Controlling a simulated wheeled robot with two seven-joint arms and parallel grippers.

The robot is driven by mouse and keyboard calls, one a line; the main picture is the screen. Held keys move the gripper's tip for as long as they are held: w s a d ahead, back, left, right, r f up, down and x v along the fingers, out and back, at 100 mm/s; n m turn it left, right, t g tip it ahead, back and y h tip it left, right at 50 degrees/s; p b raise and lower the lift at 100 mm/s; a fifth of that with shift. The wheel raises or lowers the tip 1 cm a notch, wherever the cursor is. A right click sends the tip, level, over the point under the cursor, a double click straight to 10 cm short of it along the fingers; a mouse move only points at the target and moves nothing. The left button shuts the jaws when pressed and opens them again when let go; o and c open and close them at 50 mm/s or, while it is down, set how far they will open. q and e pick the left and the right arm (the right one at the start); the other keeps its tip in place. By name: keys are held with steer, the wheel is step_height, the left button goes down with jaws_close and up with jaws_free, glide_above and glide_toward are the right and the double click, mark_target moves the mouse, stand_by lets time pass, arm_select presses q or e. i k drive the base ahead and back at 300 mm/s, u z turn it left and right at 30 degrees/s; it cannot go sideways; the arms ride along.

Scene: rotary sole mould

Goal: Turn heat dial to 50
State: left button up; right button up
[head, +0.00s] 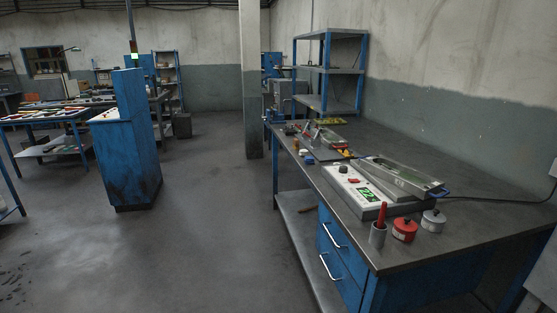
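A pale control panel (352,185) lies on the dark workbench (455,245) at the right, at the front edge of a machine. It has a dark round knob (343,169), which may be the heat dial; its marks are too small to read. A small red button (355,180) and a lit green display (367,195) are also on the panel; I cannot read the display for certain. Neither of my grippers is in view.
A flat machine with a clear top (400,176) lies beside the panel. A red-handled tool in a grey cup (378,234), a red pot (405,229) and a grey pot (433,220) stand in front. A blue cabinet (128,150) stands left; the floor (210,240) between is clear.

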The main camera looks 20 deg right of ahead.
mark_target(343, 169)
steer(key=u, duration=0.45)
steer(key=i, duration=0.75)
steer(key=z, duration=0.45)
steer(key=i, duration=0.95)
steer(key=z, duration=0.8)
